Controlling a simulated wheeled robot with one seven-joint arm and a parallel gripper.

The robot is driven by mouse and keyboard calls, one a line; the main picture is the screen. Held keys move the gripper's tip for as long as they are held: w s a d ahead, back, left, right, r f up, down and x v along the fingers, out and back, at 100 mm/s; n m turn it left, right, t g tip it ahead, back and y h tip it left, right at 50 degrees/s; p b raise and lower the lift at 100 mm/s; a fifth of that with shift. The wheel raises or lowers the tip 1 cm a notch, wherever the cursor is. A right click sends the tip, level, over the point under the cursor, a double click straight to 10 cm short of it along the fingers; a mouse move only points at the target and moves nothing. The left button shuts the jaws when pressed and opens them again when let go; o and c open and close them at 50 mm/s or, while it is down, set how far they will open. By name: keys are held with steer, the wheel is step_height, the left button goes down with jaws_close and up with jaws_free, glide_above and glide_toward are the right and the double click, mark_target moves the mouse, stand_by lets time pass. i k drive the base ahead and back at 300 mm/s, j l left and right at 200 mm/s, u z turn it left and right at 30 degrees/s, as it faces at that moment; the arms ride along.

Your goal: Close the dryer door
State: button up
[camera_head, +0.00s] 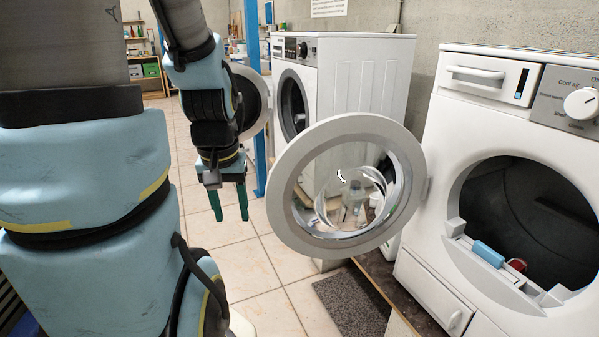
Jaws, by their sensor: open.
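The dryer (437,168) is the white machine at the right, with a dark open drum. Its round door (297,225), a grey ring with a clear glass bowl, stands swung wide open to the left of the opening. The hinge side is at the opening's left edge. My gripper (229,204) hangs pointing down to the left of the door, with two green-tipped fingers apart and nothing between them. It looks clear of the door's rim in the picture; the gap in depth is hard to tell.
A white washing machine (362,82) with its own open round door (257,92) stands behind. A blue post (253,90) rises behind my gripper. A dark mat (352,303) lies on the tiled floor. A blue item (488,254) and a red item (517,265) sit at the dryer opening's lower lip.

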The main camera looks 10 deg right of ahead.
mark_target(356, 212)
steer(key=i+j+u, duration=0.25)
steer(key=i, duration=1.4)
steer(key=i+z, duration=0.45)
steer(key=i+j+z, duration=0.45)
steer(key=i, duration=0.15)
steer(key=i+l, duration=0.05)
steer(key=l, duration=0.05)
